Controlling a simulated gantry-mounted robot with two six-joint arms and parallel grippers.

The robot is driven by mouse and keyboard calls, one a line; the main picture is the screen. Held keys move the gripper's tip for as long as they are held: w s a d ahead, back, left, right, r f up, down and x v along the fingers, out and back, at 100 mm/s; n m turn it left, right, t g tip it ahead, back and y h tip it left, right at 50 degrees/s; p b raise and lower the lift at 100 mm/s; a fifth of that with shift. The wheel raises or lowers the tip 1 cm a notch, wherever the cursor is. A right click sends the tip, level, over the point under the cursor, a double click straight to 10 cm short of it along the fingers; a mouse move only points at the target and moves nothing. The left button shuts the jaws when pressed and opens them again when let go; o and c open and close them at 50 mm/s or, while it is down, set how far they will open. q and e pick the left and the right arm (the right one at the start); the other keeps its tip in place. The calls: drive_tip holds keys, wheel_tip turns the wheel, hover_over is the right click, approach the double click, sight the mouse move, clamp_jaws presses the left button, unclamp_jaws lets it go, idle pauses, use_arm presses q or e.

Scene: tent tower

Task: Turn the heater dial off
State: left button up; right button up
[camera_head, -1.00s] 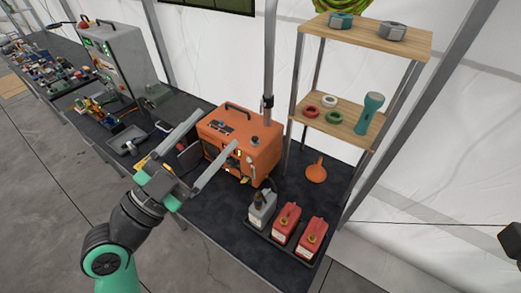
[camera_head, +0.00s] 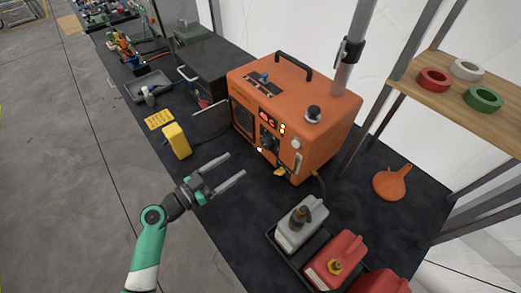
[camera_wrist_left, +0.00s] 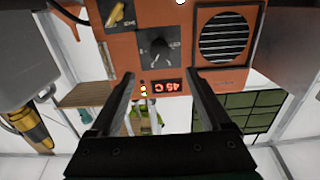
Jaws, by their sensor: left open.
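The orange heater (camera_head: 315,135) stands on the dark bench in the head view. Its front panel has a lit red display and a dark dial area. In the left wrist view the panel appears upside down, with a black dial (camera_wrist_left: 155,46) above a red display (camera_wrist_left: 168,86) reading 45 C. My left gripper (camera_head: 236,166) is open and empty in front of the panel, apart from the dial. In the left wrist view its two fingers (camera_wrist_left: 160,78) point toward the panel, with the dial beyond and between their tips. My right gripper is not in view.
A grey can (camera_head: 300,225) and red cans (camera_head: 335,262) stand in a tray right of my left gripper. An orange funnel (camera_head: 391,182) lies behind them. A yellow item (camera_head: 176,141) stands left of the heater. A pipe (camera_head: 356,45) rises behind it.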

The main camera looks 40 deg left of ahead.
sight(264, 146)
use_arm(q)
drive_tip(key=w, duration=0.7)
drive_tip(key=w+d, duration=0.1)
drive_tip(key=w, duration=0.3)
drive_tip(key=shift+w, duration=0.1)
clamp_jaws()
